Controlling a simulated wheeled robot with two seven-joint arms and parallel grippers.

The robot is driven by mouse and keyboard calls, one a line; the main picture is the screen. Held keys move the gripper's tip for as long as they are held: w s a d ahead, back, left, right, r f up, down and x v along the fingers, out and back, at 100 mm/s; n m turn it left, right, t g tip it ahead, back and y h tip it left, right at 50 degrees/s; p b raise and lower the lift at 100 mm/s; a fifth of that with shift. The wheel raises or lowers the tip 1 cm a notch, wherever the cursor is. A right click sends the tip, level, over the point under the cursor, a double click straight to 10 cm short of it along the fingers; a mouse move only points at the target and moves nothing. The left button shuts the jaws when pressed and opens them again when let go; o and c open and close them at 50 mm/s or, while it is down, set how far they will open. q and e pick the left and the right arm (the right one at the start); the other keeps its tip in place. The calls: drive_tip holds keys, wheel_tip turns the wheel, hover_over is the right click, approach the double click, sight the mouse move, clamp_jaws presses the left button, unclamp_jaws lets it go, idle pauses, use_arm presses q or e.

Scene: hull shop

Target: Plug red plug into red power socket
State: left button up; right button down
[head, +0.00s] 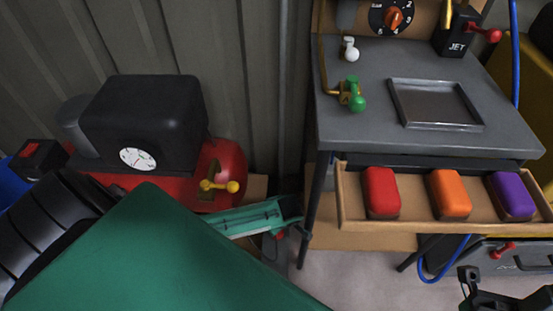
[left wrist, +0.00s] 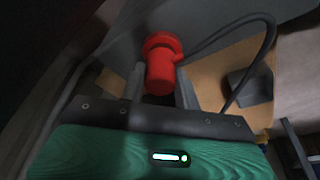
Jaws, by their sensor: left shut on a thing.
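In the left wrist view the red plug (left wrist: 160,72) sits between the two fingers of my left gripper (left wrist: 160,88), which is shut on it. A wider red ring (left wrist: 161,42) shows at its far end, against a grey surface. I cannot tell whether this ring is part of the plug or the red power socket. In the head view my left gripper (head: 288,212) is low beside the bench leg, and a little red (head: 280,235) shows under it. My right gripper (head: 490,290) is at the bottom right corner, partly cut off, its jaws unclear.
An open drawer (head: 345,208) with red (head: 382,192), orange (head: 449,193) and purple (head: 512,195) blocks juts from the grey bench (head: 440,65). A red compressor (head: 226,165) stands at left. A dark cable (left wrist: 255,70) loops right of the plug.

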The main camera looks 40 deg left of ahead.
use_arm(q)
drive_tip(key=shift+f, duration=0.6)
idle(0.6)
drive_tip(key=o, duration=1)
wheel_tip(320, 180, up, 20)
drive_tip(key=p, duration=0.7)
